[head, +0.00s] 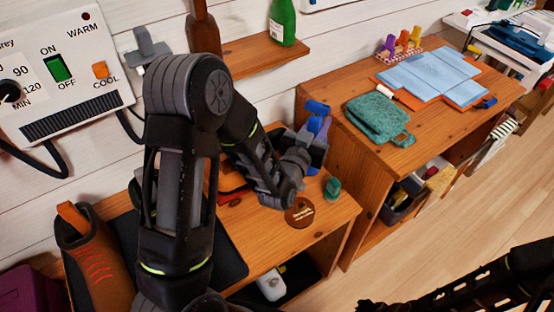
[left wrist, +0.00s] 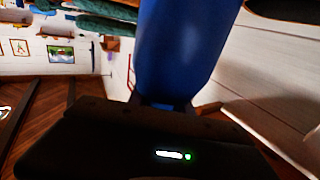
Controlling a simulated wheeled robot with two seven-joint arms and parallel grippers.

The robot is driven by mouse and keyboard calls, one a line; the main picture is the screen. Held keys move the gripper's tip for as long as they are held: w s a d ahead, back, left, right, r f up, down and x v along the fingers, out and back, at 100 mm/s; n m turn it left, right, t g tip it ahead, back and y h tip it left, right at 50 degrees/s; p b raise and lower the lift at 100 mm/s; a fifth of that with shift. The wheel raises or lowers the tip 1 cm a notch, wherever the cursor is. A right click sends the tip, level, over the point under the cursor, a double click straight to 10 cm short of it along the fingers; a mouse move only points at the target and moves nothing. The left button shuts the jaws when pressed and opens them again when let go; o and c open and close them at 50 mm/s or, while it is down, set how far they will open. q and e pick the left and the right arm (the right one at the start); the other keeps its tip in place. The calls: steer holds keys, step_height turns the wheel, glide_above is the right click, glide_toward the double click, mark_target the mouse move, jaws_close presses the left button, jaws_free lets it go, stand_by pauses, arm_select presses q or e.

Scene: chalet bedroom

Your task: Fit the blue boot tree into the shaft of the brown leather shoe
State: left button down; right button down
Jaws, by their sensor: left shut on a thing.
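The brown leather shoe (head: 97,262) stands at the far left of the head view, a tall shaft with orange stitching and an orange tab at its top. My left gripper (head: 312,143) is shut on the blue boot tree (head: 318,124), well to the right of the shoe and above the right part of the low wooden bench. The boot tree also fills the upper middle of the left wrist view (left wrist: 185,45). My arm hides part of the bench between shoe and gripper. My right arm enters at the lower right; its gripper cannot be made out clearly.
The bench (head: 265,255) bears a dark mat (head: 222,262), a round brown disc (head: 300,213) and a small green item (head: 332,189). A control box (head: 62,75) and a shelf (head: 262,58) with a green bottle (head: 282,22) are behind. A higher table (head: 430,138) holds a teal cloth (head: 380,119).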

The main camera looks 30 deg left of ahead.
arm_select(q)
steer(key=shift+f, duration=0.5)
steer(key=shift+w+d+r+h+b, duration=0.15)
steer(key=shift+h+b, duration=0.15)
steer(key=shift+b, duration=0.3)
steer(key=s+d+r+m+g+h+b, duration=0.2)
steer(key=s+m+h+b, duration=0.4)
steer(key=b, duration=0.8)
steer(key=d+r+h, duration=0.1)
steer(key=d+h, duration=0.1)
steer(key=shift+s+r+g+h+b, duration=0.15)
steer(key=shift+s+g+h+b, duration=0.05)
steer(key=shift+g+h+b, duration=0.1)
steer(key=shift+w+a, duration=0.1)
